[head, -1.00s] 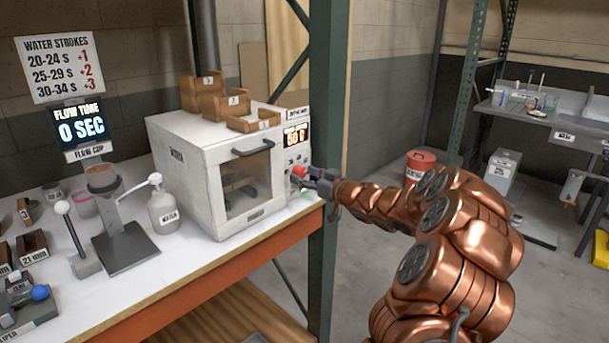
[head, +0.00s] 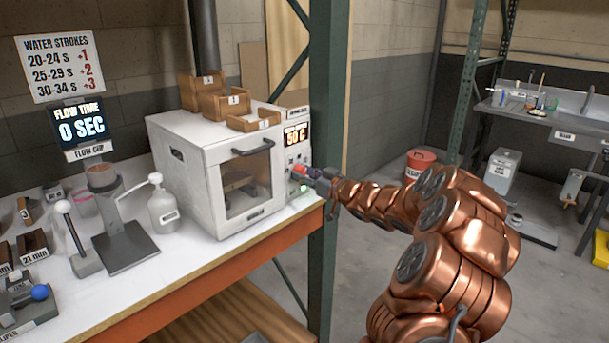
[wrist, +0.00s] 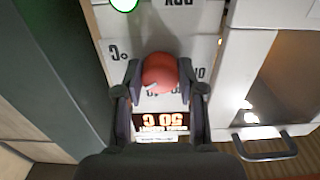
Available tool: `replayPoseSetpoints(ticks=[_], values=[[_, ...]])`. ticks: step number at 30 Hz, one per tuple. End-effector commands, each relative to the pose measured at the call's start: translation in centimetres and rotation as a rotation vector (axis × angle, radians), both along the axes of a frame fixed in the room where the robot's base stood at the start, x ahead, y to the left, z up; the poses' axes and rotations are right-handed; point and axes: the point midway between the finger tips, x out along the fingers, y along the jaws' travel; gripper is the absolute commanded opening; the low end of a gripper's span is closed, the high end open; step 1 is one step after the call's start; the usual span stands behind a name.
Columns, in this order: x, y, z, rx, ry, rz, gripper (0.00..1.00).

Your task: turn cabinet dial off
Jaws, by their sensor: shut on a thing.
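The white cabinet (head: 192,180) stands on the bench in the head view, its windowed door shut. Its right-hand panel carries a lit display (head: 296,134) reading 50 C. The red dial (wrist: 160,73) is on that panel, with a pale mark on its face in the wrist view. My gripper (wrist: 161,84) has its two dark fingers on either side of the dial and is shut on it. In the head view my gripper (head: 312,173) is at the panel and hides most of the dial. The panel lettering around the dial is partly hidden.
A green upright post (head: 327,130) stands close to the right of the cabinet panel. The door handle (wrist: 266,147) sticks out beside my gripper. A green light (wrist: 124,3) shows on the panel. Wooden bins (head: 226,104) sit on top of the cabinet.

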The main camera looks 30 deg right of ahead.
Motion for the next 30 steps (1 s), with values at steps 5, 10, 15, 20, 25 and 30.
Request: replayPoseSetpoints(ticks=[5, 10, 15, 20, 25, 30], values=[[-0.01, -0.03, -0.03, -0.006, -0.001, -0.001, 0.04], [-0.04, -0.12, -0.15, -0.045, -0.011, -0.002, 0.04], [-0.05, -0.14, -0.30, -0.137, -0.034, -0.002, 0.04], [-0.05, -0.19, -0.48, -0.268, -0.061, -0.003, 0.04], [-0.06, -0.25, -0.51, -0.424, -0.099, -0.003, 0.04], [-0.05, -0.28, -0.52, -0.581, -0.134, -0.003, 0.04]])
